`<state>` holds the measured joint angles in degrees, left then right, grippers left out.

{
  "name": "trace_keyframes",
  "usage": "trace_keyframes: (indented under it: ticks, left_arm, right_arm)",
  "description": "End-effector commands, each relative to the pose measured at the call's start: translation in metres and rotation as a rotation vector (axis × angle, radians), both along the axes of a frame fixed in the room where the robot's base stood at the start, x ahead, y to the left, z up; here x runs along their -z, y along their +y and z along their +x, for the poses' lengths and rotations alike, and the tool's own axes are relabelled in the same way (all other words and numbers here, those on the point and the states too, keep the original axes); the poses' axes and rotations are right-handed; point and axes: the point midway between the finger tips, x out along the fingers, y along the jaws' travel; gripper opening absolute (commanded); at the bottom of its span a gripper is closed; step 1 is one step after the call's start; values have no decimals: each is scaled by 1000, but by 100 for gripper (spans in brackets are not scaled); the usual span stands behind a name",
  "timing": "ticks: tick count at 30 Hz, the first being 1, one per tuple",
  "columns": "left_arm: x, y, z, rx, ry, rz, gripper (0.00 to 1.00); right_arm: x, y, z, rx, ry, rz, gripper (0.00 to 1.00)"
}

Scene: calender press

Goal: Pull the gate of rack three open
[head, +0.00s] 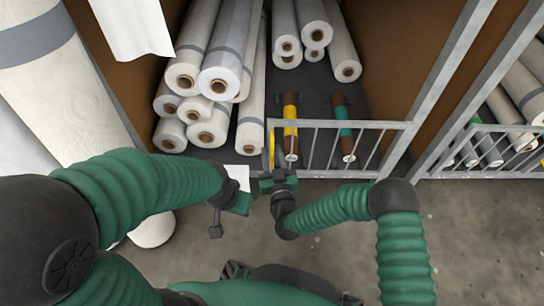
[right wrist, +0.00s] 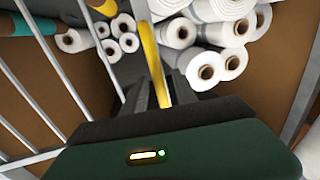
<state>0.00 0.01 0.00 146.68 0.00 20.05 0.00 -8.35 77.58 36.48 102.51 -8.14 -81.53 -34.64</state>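The barred metal gate (head: 340,124) stands across the right part of the middle rack's front, in the head view. A yellow upright handle (head: 271,150) is at its left end. My right gripper (head: 278,176) is at the foot of this handle. In the right wrist view the yellow handle (right wrist: 151,45) runs down to the dark fingers (right wrist: 157,92) of that gripper. I cannot tell whether they are closed on it. My left gripper (head: 228,212) is left of the right one, in front of the rack and apart from the gate; its finger opening is unclear.
White rolls (head: 222,80) are stacked in the rack's left part. Rolls with a yellow band (head: 290,112) and a teal band (head: 343,135) lie behind the gate. Another barred gate (head: 490,128) stands to the right. Large pale rolls (head: 60,80) are at left. Concrete floor (head: 480,230) is clear at lower right.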

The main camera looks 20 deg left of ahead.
Motion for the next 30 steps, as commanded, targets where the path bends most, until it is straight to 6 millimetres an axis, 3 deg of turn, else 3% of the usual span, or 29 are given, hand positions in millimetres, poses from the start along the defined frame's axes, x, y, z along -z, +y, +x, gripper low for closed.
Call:
trace_keyframes:
  ticks: [3,11,30]
  left_arm:
    - [-1,0,0,0,0,0,0]
    - [-1,0,0,0,0,0,0]
    - [-1,0,0,0,0,0,0]
  right_arm:
    - [-1,0,0,0,0,0,34]
    - [0,0,0,0,0,0,0]
    - [0,0,-1,-1,0,0,0]
